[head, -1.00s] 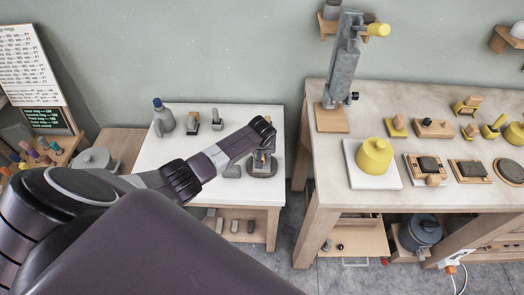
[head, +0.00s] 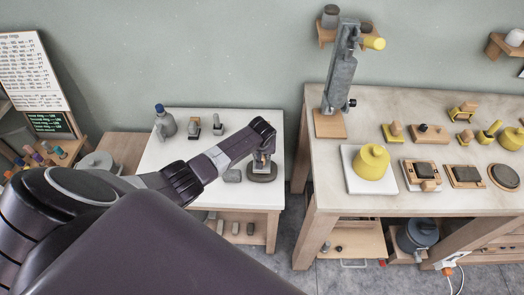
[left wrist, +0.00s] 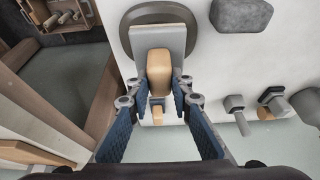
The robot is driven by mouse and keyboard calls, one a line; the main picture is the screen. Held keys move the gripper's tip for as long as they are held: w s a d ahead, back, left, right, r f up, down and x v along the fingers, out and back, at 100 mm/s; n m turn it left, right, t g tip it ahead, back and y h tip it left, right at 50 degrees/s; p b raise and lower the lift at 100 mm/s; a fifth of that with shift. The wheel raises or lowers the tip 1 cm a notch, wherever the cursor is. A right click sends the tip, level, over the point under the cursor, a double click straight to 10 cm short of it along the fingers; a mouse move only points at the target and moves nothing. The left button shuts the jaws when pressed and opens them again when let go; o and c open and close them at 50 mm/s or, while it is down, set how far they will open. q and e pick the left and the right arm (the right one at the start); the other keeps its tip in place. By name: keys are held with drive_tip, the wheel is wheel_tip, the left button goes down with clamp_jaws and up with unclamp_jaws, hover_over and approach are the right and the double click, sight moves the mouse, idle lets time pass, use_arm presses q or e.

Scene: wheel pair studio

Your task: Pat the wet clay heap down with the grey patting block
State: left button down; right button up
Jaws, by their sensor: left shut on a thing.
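My left gripper (head: 264,142) is over the white table and shut on the wooden handle of the grey patting block (head: 262,160). In the left wrist view the fingers (left wrist: 161,98) flank the tan handle, and the block's flat grey plate (left wrist: 174,36) shows beyond it. Below the block lies a low, round dark grey mass (head: 262,174), apparently the wet clay heap. It also shows in the left wrist view (left wrist: 160,11), partly hidden by the block. I cannot tell whether block and mass touch. My right gripper is not in view.
A grey lump (head: 231,176) lies left of the round mass. A grey bottle (head: 165,124) and small handled tools (head: 217,127) stand at the table's back. Right of a gap, a wooden bench (head: 385,106) holds a lever press (head: 340,70) and a yellow lump (head: 372,162).

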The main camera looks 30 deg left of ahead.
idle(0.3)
use_arm(q)
drive_tip(key=shift+r+p, duration=0.4)
drive_tip(key=shift+r, duration=2.6)
